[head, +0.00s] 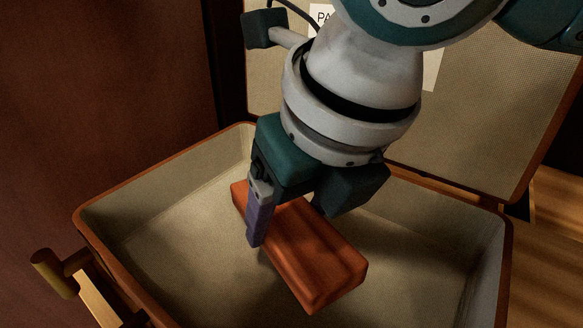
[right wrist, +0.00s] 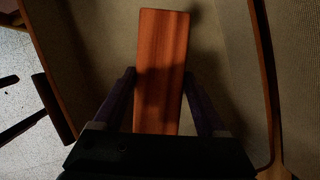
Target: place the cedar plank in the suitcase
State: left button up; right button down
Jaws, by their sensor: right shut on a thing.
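The cedar plank (head: 318,258) is a reddish-brown block in the head view, inside the outline of the open suitcase (head: 150,262). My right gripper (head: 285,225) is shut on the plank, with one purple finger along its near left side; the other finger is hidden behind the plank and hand. In the right wrist view the plank (right wrist: 160,70) extends forward between the two fingers (right wrist: 160,105). The suitcase has a pale lining and an orange-brown rim, and its lid (head: 490,120) stands raised at the back. I cannot tell whether the plank touches the suitcase floor. My left gripper is not in view.
A dark reddish-brown panel (head: 100,90) rises at the left. A brass-coloured handle (head: 52,275) sticks out just left of the suitcase. A white paper (head: 432,70) is on the lid, partly hidden by my arm. Slatted wood (head: 560,240) lies at the right.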

aim_at(292, 243)
notch_tip(292, 243, down, 4)
jog(key=shift+f+b, duration=0.25)
jog(key=shift+b, duration=0.75)
grip_release()
jog(key=p+v, duration=0.5)
jog(key=v, duration=0.7)
jog(key=shift+r+p, duration=0.1)
jog(key=shift+p, duration=0.25)
